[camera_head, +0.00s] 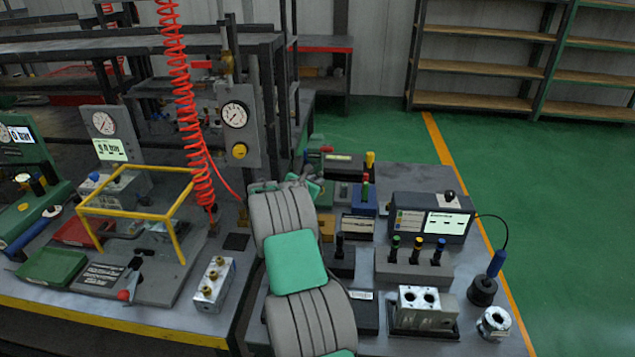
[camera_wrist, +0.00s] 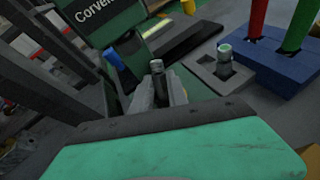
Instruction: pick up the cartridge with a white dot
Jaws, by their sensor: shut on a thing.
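In the wrist view my gripper (camera_wrist: 158,92) is shut on a dark cartridge (camera_wrist: 157,71) with a grey top, which stands up between the fingers. I cannot make out a white dot on it. A second dark cartridge (camera_wrist: 224,62) with a pale top stands upright in a grey block (camera_wrist: 226,78) to the right, apart from my gripper. In the head view my arm covers the middle, and the fingers and the held cartridge cannot be made out there.
A blue block (camera_wrist: 268,68) with red and green rods stands right of the second cartridge. A grey display box (camera_head: 432,216), a metal valve block (camera_head: 425,308) and a round flange (camera_head: 494,324) stand on the right bench. A yellow frame (camera_head: 140,205) and red coiled hose (camera_head: 185,90) stand left.

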